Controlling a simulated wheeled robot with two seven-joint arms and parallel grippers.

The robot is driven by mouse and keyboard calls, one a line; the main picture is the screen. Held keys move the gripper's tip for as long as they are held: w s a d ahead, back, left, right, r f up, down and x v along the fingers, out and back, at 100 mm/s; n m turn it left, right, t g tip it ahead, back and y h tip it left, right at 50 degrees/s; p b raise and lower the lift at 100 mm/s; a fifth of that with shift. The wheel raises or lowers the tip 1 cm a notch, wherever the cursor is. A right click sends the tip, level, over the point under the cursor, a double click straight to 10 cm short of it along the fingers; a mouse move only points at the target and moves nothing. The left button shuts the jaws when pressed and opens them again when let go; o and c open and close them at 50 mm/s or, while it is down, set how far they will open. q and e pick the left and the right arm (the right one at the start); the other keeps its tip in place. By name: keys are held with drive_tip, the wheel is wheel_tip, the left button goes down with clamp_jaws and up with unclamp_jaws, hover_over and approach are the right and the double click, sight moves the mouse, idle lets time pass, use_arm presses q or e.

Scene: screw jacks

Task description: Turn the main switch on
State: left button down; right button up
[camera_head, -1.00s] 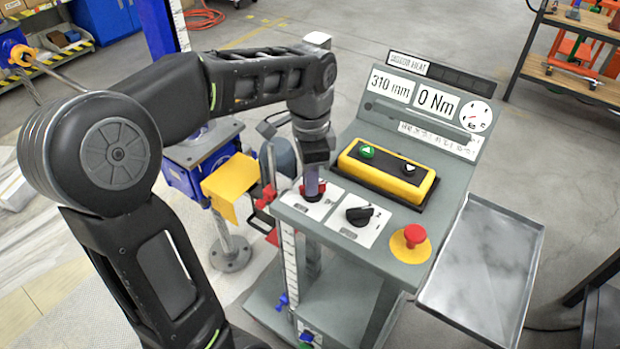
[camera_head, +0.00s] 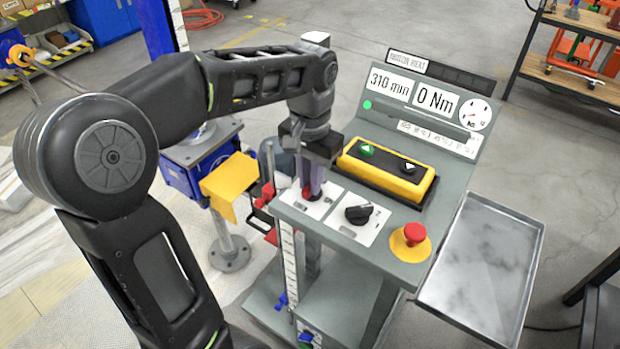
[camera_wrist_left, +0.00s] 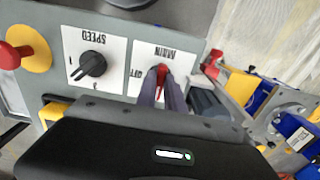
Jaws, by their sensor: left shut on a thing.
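The red main switch (camera_head: 309,194) sits on a white plate on the grey control console (camera_head: 420,270). In the left wrist view its red handle (camera_wrist_left: 162,73) shows between my fingertips, on the plate marked MAIN. My left gripper (camera_head: 312,186) points down over it and is shut on it; the fingers (camera_wrist_left: 162,92) hide part of the handle. A small green light (camera_head: 367,105) glows on the console's upright panel. My right gripper is not in view.
A black speed knob (camera_head: 358,214) and a red emergency stop (camera_head: 414,235) on a yellow disc are to the right of the switch. A yellow button box (camera_head: 388,172) stands behind them. An empty metal tray (camera_head: 487,265) is at the console's right side.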

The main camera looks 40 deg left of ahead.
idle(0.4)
use_arm(q)
drive_tip(key=c, duration=1.4)
unclamp_jaws()
drive_tip(key=shift+c, duration=0.2)
drive_tip(key=shift+r, duration=0.45)
wheel_tip(320, 180, up, 4)
wheel_tip(320, 180, up, 2)
drive_tip(key=shift+p, duration=0.65)
drive_tip(key=shift+r+p, duration=0.5)
drive_tip(key=shift+r, duration=0.05)
drive_tip(key=shift+f, duration=0.1)
